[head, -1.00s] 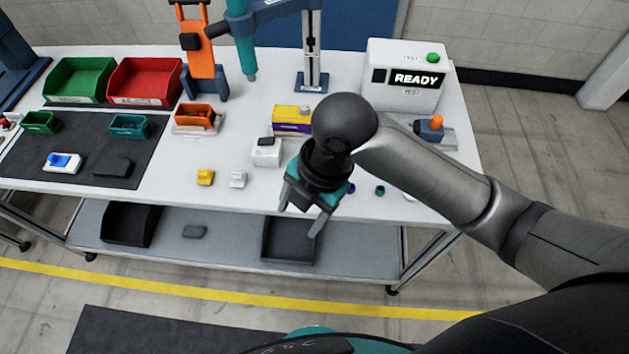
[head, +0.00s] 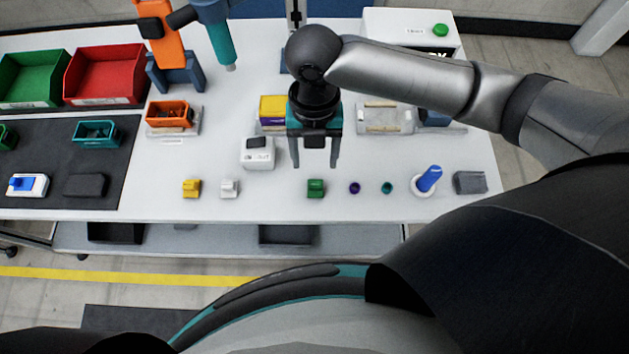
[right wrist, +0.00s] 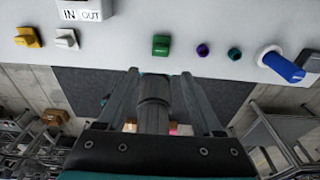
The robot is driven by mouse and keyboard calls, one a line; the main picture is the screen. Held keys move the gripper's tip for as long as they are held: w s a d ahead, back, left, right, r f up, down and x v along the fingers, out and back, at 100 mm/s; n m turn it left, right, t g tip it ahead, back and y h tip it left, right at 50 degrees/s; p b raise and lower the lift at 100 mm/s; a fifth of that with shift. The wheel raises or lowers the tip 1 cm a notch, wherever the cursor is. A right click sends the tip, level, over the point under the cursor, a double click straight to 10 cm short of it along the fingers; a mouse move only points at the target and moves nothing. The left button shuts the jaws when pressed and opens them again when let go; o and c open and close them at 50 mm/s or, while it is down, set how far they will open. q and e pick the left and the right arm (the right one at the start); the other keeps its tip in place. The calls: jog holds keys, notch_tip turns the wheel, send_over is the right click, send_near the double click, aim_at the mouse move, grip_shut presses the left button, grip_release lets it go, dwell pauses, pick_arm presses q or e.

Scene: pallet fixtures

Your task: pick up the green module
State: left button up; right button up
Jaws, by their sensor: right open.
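The green module (head: 316,188) is a small green block standing on the white table near its front edge, between a white module and a purple ring. It also shows in the right wrist view (right wrist: 161,45), beyond my fingertips. My right gripper (head: 314,165) is open and empty. In the head view its fingers point down and their tips show just behind the green module, apart from it. My left gripper is not in view.
In the same row stand a yellow module (head: 191,188), a white module (head: 229,188), a purple ring (head: 355,188), a teal ring (head: 387,188), a blue peg (head: 429,178) and a grey block (head: 470,182). A white box (head: 257,153) stands left of my gripper.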

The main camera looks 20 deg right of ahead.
aim_at(315, 184)
jog(key=f, duration=0.9)
jog(key=shift+s+f, duration=0.25)
jog(key=shift+f, duration=0.1)
grip_shut()
